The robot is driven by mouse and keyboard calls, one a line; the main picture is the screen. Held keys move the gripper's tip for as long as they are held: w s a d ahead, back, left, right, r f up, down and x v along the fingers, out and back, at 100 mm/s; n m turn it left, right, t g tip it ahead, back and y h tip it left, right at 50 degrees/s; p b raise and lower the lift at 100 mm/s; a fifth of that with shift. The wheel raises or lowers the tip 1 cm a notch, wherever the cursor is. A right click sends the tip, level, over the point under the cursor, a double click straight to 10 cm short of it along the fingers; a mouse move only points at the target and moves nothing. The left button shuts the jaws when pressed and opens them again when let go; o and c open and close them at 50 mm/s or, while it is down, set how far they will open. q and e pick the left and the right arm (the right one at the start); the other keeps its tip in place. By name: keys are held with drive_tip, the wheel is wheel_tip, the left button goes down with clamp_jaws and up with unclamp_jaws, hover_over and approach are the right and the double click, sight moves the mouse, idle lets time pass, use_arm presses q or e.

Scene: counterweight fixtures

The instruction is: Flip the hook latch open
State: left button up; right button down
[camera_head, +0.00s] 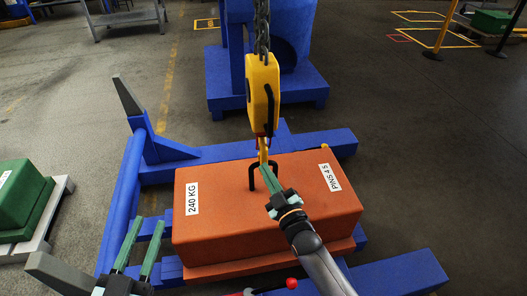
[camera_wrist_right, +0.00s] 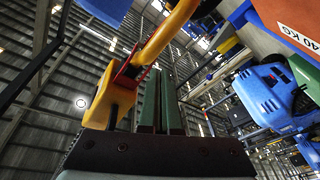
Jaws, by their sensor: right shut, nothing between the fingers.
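The yellow hook block (camera_head: 262,95) hangs on a chain above the orange weight, with its hook (camera_head: 263,150) at the weight's black lifting loop (camera_head: 252,178). The red latch (camera_head: 257,142) is small in the head view. In the right wrist view the red latch (camera_wrist_right: 130,72) sits where the yellow hook (camera_wrist_right: 165,35) meets the block. My right gripper (camera_head: 264,168) is shut and empty, its green fingertips close to the hook and loop; contact is unclear. In the wrist view its fingers (camera_wrist_right: 160,80) are beside the latch. My left gripper (camera_head: 148,222) is open and empty at lower left.
The orange weight (camera_head: 220,225), marked 240 KG, rests on a blue frame (camera_head: 130,185) with upright guides. A green weight (camera_head: 22,200) sits on a pale stand at left. A blue stand (camera_head: 290,90) is behind.

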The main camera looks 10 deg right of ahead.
use_arm(q)
drive_tip(key=shift+f+b, duration=0.4)
drive_tip(key=shift+f, duration=0.1)
use_arm(e)
drive_tip(key=s+f, duration=0.2)
drive_tip(key=shift+f, duration=0.35)
drive_tip(key=shift+s, duration=0.1)
